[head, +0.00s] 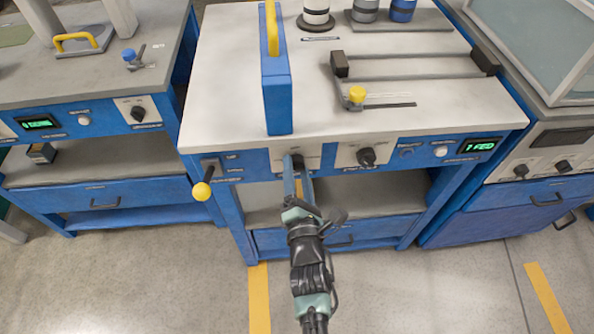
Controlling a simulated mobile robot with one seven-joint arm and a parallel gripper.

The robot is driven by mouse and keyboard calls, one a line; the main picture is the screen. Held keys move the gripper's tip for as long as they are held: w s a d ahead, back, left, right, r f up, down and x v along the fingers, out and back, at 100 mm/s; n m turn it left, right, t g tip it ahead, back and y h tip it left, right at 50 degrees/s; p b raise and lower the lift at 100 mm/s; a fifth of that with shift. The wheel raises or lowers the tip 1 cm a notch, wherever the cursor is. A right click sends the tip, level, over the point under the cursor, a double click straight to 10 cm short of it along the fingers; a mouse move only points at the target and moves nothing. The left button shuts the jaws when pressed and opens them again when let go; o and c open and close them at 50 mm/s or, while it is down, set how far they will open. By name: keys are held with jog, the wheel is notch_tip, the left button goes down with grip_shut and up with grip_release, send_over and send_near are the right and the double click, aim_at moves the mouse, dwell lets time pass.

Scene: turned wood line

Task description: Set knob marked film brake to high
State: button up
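Two dark rotary knobs sit on light plates on the blue front panel of the middle workstation. The right knob (366,156) is in plain view, with a label below it too small to read. The left knob (298,160) is partly hidden by my gripper (298,172). I cannot read which one is marked film brake. My gripper reaches up from the front, with its fingertips at the left knob. A gap shows between the fingers, but I cannot tell whether they touch the knob.
A lever with a yellow ball (202,191) sticks out at the panel's left end. A white button (440,151) and a green display (481,146) are at its right. A blue upright plate (277,95) stands on the worktop. The floor in front is clear.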

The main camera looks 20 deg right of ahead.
grip_shut()
